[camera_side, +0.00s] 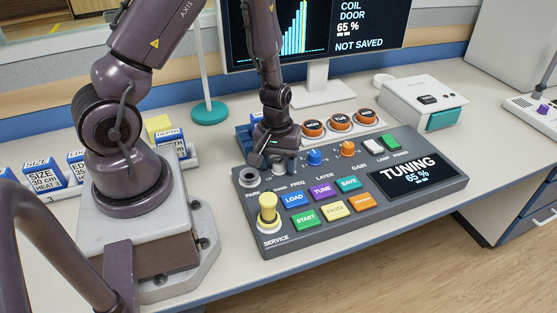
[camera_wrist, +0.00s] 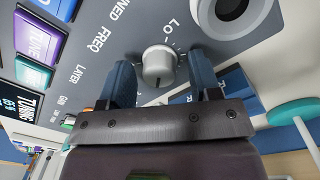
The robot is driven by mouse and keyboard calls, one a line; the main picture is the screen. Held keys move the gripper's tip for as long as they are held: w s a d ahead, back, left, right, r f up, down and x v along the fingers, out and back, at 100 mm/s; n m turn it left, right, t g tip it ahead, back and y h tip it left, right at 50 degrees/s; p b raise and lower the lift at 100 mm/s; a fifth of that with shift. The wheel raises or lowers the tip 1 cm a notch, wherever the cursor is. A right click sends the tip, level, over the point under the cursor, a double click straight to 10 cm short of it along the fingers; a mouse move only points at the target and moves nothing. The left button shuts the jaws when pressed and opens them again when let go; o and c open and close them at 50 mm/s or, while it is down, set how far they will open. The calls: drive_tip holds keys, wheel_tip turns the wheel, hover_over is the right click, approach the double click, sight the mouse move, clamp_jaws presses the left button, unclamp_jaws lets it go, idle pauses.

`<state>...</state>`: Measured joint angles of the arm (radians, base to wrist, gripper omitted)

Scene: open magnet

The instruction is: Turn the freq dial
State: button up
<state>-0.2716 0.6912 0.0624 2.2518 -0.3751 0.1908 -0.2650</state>
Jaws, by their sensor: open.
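The freq dial (camera_wrist: 158,66) is a round grey knob on the dark control panel, with the FREQ label beside it and LO marked near its rim in the wrist view. My gripper (camera_wrist: 164,78) is open, with its two blue fingers on either side of the dial and gaps visible between them and it. In the side view my gripper (camera_side: 279,158) points down at the panel's back left, over the FREQ label. It largely hides the dial there. Whether the fingertips are down at the dial's full height is hard to tell.
The control panel (camera_side: 405,205) carries a blue knob (camera_side: 314,157), an orange knob (camera_side: 347,149), coloured buttons, and a yellow SERVICE plunger (camera_side: 268,212) at the front left. Orange round pieces marked MON, TUE (camera_side: 343,120) stand behind. A monitor (camera_side: 340,35) rises at the back.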

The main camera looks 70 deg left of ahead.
sight(274, 164)
drive_tip(key=shift+r, duration=0.1)
wheel_tip(274, 164, up, 13)
drive_tip(key=shift+s+a, duration=0.15)
drive_tip(key=shift+s, duration=0.05)
idle(0.5)
drive_tip(key=s+d+r+m+t, duration=0.2)
drive_tip(key=s+d+r+m, duration=0.2)
drive_tip(key=r, duration=0.4)
drive_tip(key=s+d+r+m+t, duration=0.3)
drive_tip(key=s+d+r+m, duration=0.1)
drive_tip(key=r+m, duration=0.3)
wheel_tip(274, 164, up, 2)
drive_tip(key=shift+s+d+r, duration=0.25)
drive_tip(key=shift+s+d, duration=0.1)
drive_tip(key=shift+d, duration=0.45)
